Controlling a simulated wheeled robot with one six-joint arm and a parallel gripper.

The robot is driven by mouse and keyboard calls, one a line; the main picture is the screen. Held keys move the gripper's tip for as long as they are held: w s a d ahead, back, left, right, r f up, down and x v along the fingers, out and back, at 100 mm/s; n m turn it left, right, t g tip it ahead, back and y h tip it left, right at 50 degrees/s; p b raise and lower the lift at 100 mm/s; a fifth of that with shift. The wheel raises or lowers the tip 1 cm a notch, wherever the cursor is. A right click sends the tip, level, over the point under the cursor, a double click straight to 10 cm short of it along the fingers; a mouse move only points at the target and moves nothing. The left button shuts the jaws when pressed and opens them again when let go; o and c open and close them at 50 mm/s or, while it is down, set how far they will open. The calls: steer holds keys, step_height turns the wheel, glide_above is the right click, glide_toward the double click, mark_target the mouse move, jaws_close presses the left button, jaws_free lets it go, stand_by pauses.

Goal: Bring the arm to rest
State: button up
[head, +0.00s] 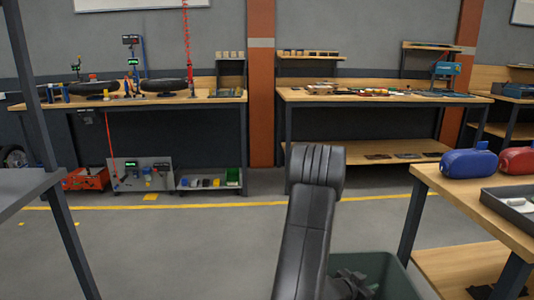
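My dark arm rises from the bottom middle of the head view, with its bend at the top in front of the right-hand bench. Below and right of it, a dark jointed part, seemingly my gripper (352,285), shows low in the picture, over or in front of a dark green bin (402,283). The arm and the picture's bottom edge hide much of it. Its fingertips cannot be made out, nor whether it holds anything.
A table (425,173) at the right bears a blue case (468,163), a red case (517,160) and a grey tray (488,196). A grey-topped frame (22,186) stands at the left. Workbenches line the back wall. The floor (170,250) left of my arm is clear.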

steer(key=shift+r, duration=0.35)
step_height(320, 180, down, 5)
steer(key=b, duration=0.3)
steer(key=r+p+v, duration=0.1)
steer(key=p+v, duration=0.2)
steer(key=v, duration=1.2)
steer(key=b+x, duration=0.3)
steer(key=x, duration=1.2)
step_height(320, 180, up, 7)
steer(key=p, duration=0.5)
steer(key=a+r+n+t+y+p, duration=0.2)
steer(key=a+r+n+y+p, duration=0.1)
steer(key=a+r+p, duration=0.4)
steer(key=w+a+r+n+t+y+p, duration=0.1)
steer(key=a+r+n+y+p, duration=0.3)
steer(key=a+p, duration=0.8)
steer(key=a+r+n+t+y+p, duration=0.2)
steer(key=a+r+p, duration=0.7)
steer(key=p, duration=0.5)
steer(key=shift+w+a+r+n+t+y+p, duration=0.15)
steer(key=shift+a+r+n+t+y+p, duration=0.25)
steer(key=shift+a+n+y, duration=0.5)
